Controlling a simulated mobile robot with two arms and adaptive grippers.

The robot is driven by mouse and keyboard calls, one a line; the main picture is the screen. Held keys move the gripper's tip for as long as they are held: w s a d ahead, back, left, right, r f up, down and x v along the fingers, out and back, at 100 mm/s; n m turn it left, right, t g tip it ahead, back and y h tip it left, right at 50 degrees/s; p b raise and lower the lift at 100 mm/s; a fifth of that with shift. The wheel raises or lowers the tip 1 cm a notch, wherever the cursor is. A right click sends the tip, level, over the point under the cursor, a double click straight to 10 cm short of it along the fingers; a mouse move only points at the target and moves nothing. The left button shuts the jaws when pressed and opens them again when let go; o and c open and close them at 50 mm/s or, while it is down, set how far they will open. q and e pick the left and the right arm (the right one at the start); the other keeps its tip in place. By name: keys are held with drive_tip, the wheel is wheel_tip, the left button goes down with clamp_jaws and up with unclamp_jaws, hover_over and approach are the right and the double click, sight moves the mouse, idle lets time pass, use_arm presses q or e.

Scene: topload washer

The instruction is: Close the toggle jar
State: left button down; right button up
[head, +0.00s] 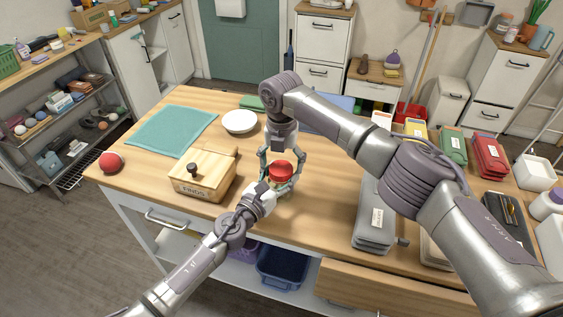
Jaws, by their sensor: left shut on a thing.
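A small jar with a red lid (281,171) stands near the middle of the wooden table. Most of its body is hidden by my grippers. My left gripper (269,187) reaches in from the front left, low at the jar's side, and is shut on the jar. My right gripper (280,163) points down from above, its fingers spread on either side of the red lid. Whether these fingers touch the lid or jar cannot be made out. The lid looks level on the jar, but its seam is hidden.
A wooden box (203,174) with a dark knob stands left of the jar. Grey case (374,225) and several colored packs stand right. A drawer (385,288) is pulled open in front.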

drive_tip(key=shift+r, duration=2.25)
drive_tip(key=shift+s+r+n, duration=0.2)
drive_tip(key=shift+r+n, duration=0.65)
drive_tip(key=shift+r, duration=0.05)
drive_tip(key=shift+s+r+n, duration=0.15)
drive_tip(key=shift+r+n, duration=0.7)
drive_tip(key=shift+r, duration=0.05)
drive_tip(key=shift+c, duration=0.3)
drive_tip(key=shift+f, duration=4.05)
